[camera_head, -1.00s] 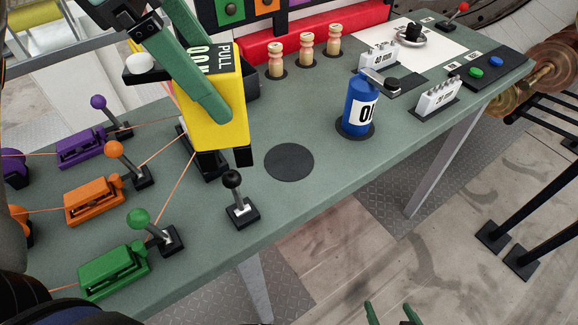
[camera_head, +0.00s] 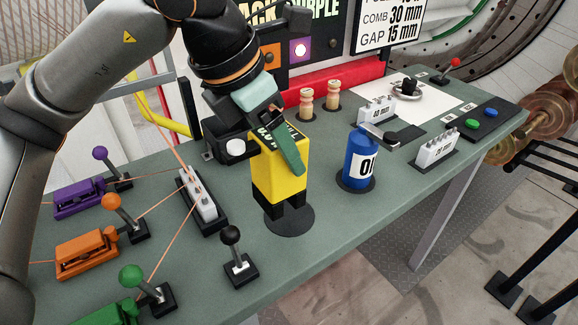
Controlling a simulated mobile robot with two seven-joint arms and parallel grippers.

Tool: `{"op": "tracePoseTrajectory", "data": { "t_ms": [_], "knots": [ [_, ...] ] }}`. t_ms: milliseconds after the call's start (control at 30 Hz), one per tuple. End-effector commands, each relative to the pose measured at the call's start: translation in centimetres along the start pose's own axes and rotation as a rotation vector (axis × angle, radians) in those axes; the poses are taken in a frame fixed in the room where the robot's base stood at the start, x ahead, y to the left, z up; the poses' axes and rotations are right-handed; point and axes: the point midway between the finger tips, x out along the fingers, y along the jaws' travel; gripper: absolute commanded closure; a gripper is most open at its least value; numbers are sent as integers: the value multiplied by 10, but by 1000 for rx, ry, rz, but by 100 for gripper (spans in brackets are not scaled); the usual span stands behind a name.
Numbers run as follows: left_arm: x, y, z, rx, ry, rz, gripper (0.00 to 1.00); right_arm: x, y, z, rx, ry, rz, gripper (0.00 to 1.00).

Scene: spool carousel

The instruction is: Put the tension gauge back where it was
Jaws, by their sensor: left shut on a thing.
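The yellow tension gauge (camera_head: 279,178), with a dark labelled top and black feet, is upright in the camera_head view. My left gripper (camera_head: 286,150) comes down from the upper left and is shut on its upper part; one green finger lies over the gauge's top and the other is mostly hidden. The gauge's feet overlap the back of a dark round mat (camera_head: 290,223) on the green table. I cannot tell whether the feet touch it. My right gripper is not in view.
A blue bottle (camera_head: 357,165) stands right of the gauge. A black-knobbed lever (camera_head: 240,268) is in front to the left, and a white comb block (camera_head: 199,196) stands in a dark base to the left. Two wooden pegs (camera_head: 306,104) stand behind. The table (camera_head: 330,225) right of the mat is clear.

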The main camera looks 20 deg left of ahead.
Motion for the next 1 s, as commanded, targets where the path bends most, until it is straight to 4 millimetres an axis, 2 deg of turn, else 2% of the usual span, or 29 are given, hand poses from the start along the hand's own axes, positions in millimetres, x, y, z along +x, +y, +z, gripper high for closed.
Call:
{"op": "tracePoseTrajectory", "data": {
  "t_ms": [100, 367, 567, 933, 967, 1000],
  "knots": [
    [17, 4, 5, 0, -1, -1, 100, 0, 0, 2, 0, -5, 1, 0],
    [36, 8, 10, -1, -1, 0, 100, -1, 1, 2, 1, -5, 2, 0],
    [63, 8, 0, 0, -1, -2, 100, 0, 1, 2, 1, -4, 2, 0],
    [68, 8, -2, 1, -4, -2, 100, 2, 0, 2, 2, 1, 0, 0],
    [68, 8, -2, 1, -2, -2, 23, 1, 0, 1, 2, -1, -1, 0],
    [67, 8, -2, 1, -2, -2, 19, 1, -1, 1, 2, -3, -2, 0]
  ]
}}
